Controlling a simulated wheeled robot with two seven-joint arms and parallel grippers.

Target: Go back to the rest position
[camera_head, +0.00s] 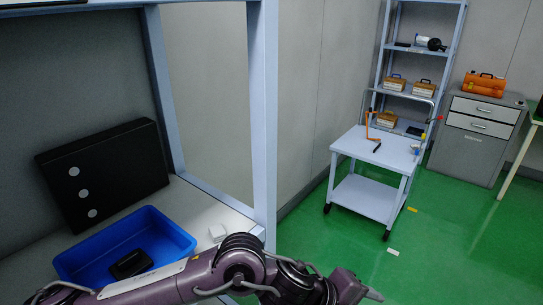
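My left arm, purple and grey, comes in from the lower left and stretches to the right across the bottom of the head view, in front of the workbench. Its end, where my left gripper (372,294) seems to be, is small and cut by the lower frame edge. I cannot tell if the fingers are open or shut, and no held thing shows there. My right gripper is not in view.
A blue bin (165,225) with a dark object (131,264) inside sits on the bench, partly behind my arm. A black case (105,172) stands behind it. A trolley (370,197), shelf rack (421,48) and grey cabinet (470,153) stand farther right. Green floor is mostly clear.

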